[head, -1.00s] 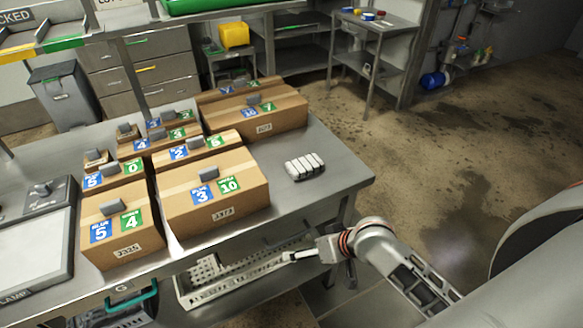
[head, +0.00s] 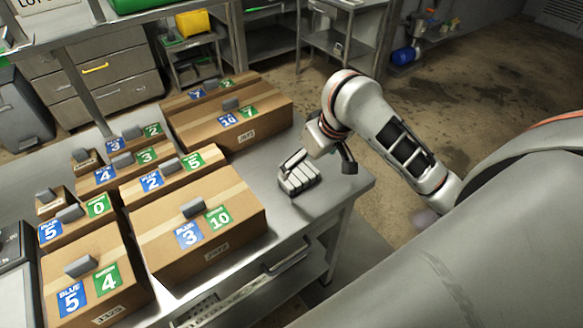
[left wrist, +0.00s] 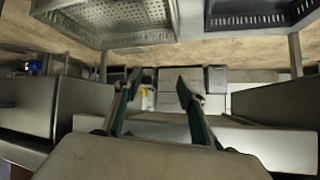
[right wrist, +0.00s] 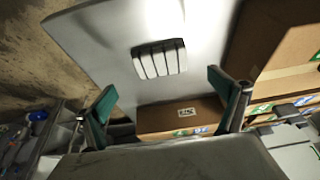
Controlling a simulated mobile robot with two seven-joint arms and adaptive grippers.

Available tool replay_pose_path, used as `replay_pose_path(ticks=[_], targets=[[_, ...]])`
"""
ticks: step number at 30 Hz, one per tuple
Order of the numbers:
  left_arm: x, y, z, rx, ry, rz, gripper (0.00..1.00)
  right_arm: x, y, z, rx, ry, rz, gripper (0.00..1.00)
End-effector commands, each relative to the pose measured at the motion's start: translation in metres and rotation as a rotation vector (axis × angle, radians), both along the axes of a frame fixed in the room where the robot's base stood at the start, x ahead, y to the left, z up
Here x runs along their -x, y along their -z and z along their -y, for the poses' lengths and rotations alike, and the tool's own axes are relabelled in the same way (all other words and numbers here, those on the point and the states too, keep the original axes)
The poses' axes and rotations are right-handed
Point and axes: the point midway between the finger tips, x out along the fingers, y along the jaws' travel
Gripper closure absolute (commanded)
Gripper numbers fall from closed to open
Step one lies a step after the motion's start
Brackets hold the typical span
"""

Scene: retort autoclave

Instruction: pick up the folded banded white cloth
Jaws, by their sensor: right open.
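The folded white cloth (head: 299,179), crossed by dark bands, lies on the steel table (head: 262,218) near its right end, beside the cardboard boxes. My right gripper (head: 318,160) is above and just behind the cloth in the head view, its fingers partly hidden by its own body. In the right wrist view the cloth (right wrist: 160,59) lies beyond and between the fingertips of the open, empty right gripper (right wrist: 169,84). My left gripper (left wrist: 162,74) shows only in the left wrist view. Its fingers are apart with nothing between them.
Several cardboard boxes with blue and green number labels fill the table left of the cloth; the nearest is a large box (head: 197,239). Clear tabletop surrounds the cloth towards the table's right edge. A perforated tray (left wrist: 115,22) shows in the left wrist view.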

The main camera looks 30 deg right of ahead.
Motion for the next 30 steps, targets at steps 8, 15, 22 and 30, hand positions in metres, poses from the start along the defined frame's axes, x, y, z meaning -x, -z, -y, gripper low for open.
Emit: replay_pose_path(ticks=[8,15,22,30], targets=[[0.026,0.017,0.004,0.006,-0.003,-0.051,0.6,-0.007,0.02,-0.002,-0.004,0.0,-0.003,0.04],[0.023,0.015,0.005,0.006,-0.002,-0.046,0.6,-0.014,0.034,-0.004,-0.007,0.002,-0.006,0.04],[0.011,0.007,0.003,0.004,0.0,-0.021,0.6,-0.027,0.06,-0.003,-0.003,0.004,-0.006,0.04],[0.012,0.008,-0.001,-0.005,0.004,-0.022,0.6,-0.031,0.069,-0.004,-0.001,0.001,-0.003,0.04]])
